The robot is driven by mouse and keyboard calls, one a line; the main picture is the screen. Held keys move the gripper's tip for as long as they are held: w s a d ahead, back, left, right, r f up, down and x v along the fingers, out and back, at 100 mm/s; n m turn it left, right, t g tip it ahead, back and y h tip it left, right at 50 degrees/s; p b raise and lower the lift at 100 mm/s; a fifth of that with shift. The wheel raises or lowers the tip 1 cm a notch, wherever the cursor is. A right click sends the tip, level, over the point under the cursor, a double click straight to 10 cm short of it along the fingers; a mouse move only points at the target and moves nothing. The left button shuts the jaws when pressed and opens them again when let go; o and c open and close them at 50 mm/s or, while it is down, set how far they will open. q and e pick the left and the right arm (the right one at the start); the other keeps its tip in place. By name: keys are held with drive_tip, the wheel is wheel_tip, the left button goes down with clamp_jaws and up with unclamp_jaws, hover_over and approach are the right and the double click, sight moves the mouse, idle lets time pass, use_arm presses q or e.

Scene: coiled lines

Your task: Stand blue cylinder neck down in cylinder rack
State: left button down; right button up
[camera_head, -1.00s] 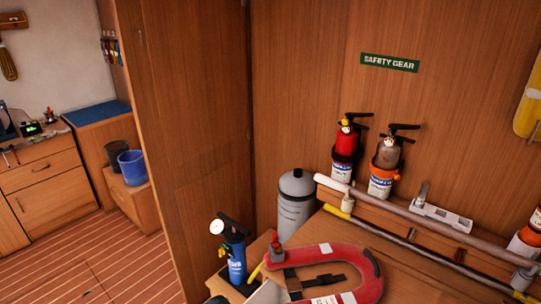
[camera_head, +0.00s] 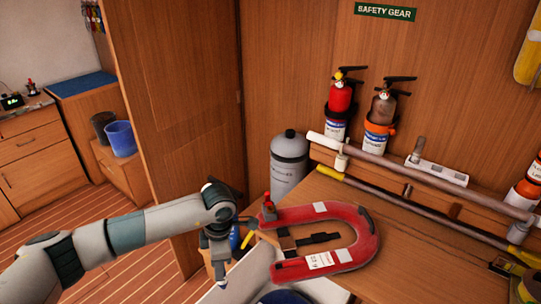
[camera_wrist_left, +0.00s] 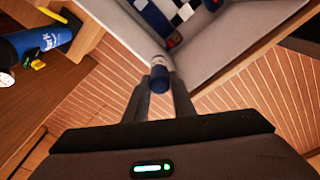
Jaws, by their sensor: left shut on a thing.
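My left gripper (camera_head: 219,282) reaches down beside the pale bin in the head view. In the left wrist view its fingers (camera_wrist_left: 160,98) are shut on a small dark blue cylinder (camera_wrist_left: 159,80) with a pale end, directed toward the bin. Most of its near part is hidden between the fingers. A larger blue cylinder (camera_wrist_left: 38,41) with a white label and a gauge shows at the upper left of the wrist view, apart from the gripper. In the head view my arm mostly hides it. I cannot tell which thing is the cylinder rack.
The pale bin (camera_head: 243,283) holds a checkered cloth (camera_wrist_left: 172,18) and blue items. A red horseshoe float (camera_head: 345,252) lies on the wooden bench. A grey tank (camera_head: 289,160) stands behind it. Two extinguishers (camera_head: 340,97) (camera_head: 380,108) and a long grey pole (camera_head: 430,177) are along the wall.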

use_arm(q)
drive_tip(key=s+a+r+m+t+b, duration=0.1)
drive_tip(key=s+a+r+m+b, duration=0.2)
drive_tip(key=r+m, duration=0.4)
drive_tip(key=s+a+r+m+h+b, duration=0.1)
drive_tip(key=s+a+r+m+b, duration=0.2)
drive_tip(key=r+m, duration=0.4)
drive_tip(key=shift+s+r+m+t+b, duration=0.2)
drive_tip(key=shift+s+m+t+b, duration=0.4)
drive_tip(key=shift+m, duration=3)
drive_tip(key=shift+d, duration=0.15)
